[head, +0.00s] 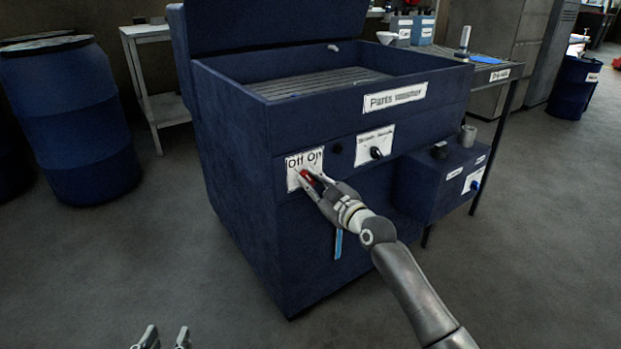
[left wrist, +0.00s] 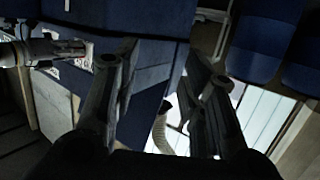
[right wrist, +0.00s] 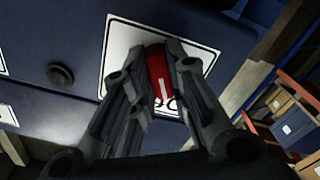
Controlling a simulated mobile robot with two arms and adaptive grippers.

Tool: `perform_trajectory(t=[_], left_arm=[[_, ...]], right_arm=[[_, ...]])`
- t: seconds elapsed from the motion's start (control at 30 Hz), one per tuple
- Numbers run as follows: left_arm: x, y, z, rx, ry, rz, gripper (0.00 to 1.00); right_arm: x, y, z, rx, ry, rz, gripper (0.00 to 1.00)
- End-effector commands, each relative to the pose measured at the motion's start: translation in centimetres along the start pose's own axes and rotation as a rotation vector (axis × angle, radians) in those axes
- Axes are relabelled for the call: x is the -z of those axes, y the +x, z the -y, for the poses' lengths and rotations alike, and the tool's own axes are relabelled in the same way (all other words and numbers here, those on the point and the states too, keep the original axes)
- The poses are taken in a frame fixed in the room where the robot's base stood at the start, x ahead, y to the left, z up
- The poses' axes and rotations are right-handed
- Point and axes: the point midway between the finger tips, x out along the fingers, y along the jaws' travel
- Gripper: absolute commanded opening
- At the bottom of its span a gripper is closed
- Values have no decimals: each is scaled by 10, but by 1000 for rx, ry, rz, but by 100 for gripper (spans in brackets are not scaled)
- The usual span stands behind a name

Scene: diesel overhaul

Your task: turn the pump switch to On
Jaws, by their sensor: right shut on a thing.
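The pump switch is a red knob (head: 306,175) on a white plate (head: 292,183) marked "Off On", on the front of the blue parts washer (head: 310,235). In the right wrist view the red knob (right wrist: 158,75) carries a white mark and sits between my fingers. My right gripper (head: 309,178) is shut on the red knob; its fingers hide part of the knob and plate. Which label the knob points to I cannot tell. My left gripper (head: 165,335) is open and empty, low at the front left, away from the washer.
A black knob (head: 376,153) on another white plate and a blue box (head: 440,178) are right of the switch. A blue strip (head: 338,243) hangs below my right gripper. A blue barrel (head: 72,120) stands at left. The floor between barrel and washer is clear.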

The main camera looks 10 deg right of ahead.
Motion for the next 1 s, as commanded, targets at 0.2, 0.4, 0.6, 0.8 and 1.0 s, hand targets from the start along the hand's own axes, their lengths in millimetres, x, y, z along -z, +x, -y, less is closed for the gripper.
perform_trajectory(t=[0.2,0.4,0.6,0.8,1.0], left_arm=[[-39,-13,6,13,1,221,39],[-74,-32,11,25,-1,416,39],[-104,-58,15,36,-4,605,39],[-129,-88,19,47,-9,785,39],[-148,-124,22,57,-15,961,39]], right_arm=[[-1,0,0,2,190,4,8],[-1,0,0,3,380,5,8],[-2,0,-1,1,584,6,8],[-3,0,-1,2,796,7,8],[-3,0,-1,2,1007,8,8]])
